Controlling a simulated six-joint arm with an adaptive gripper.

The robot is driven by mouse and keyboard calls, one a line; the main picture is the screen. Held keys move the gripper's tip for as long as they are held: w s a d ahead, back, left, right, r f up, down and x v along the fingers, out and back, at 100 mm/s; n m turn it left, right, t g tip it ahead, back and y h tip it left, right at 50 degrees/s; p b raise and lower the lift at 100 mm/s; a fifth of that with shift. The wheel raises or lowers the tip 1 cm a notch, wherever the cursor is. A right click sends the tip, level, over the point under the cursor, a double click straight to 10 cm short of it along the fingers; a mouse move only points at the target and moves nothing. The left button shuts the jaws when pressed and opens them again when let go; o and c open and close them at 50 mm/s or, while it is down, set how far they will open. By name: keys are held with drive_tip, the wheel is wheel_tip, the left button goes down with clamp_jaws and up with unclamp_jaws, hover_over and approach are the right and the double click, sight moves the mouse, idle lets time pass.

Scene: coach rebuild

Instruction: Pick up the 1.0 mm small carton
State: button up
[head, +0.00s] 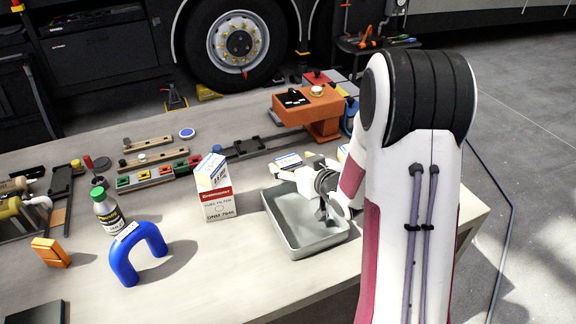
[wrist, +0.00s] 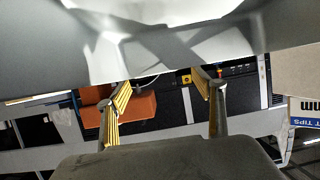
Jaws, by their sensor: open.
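My gripper (head: 324,190) is over the grey tray (head: 276,222) in the head view. In the wrist view its two yellow-padded fingers (wrist: 164,85) stand apart with nothing between them. A small white and blue carton (head: 288,161) lies behind the tray, partly hidden by my gripper. Another pale carton (head: 343,152) shows only in part beside my arm. At the right edge of the wrist view is a cut-off carton (wrist: 304,130) with "mm" and "TIPS" upside down. I cannot read a full size on any small carton.
A blue curved hose (head: 124,262), a green-capped bottle (head: 108,212) and an orange block (head: 50,252) are further left. An orange stand (head: 323,113) is behind. The bench front is mostly clear.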

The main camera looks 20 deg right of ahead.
sight(289, 160)
drive_tip(key=shift+w, duration=0.1)
drive_tip(key=shift+d+x, duration=0.15)
drive_tip(key=shift+x, duration=1.1)
drive_tip(key=shift+d+x, duration=0.1)
drive_tip(key=shift+x, duration=1.15)
drive_tip(key=shift+f, duration=0.15)
drive_tip(key=c, duration=1.2)
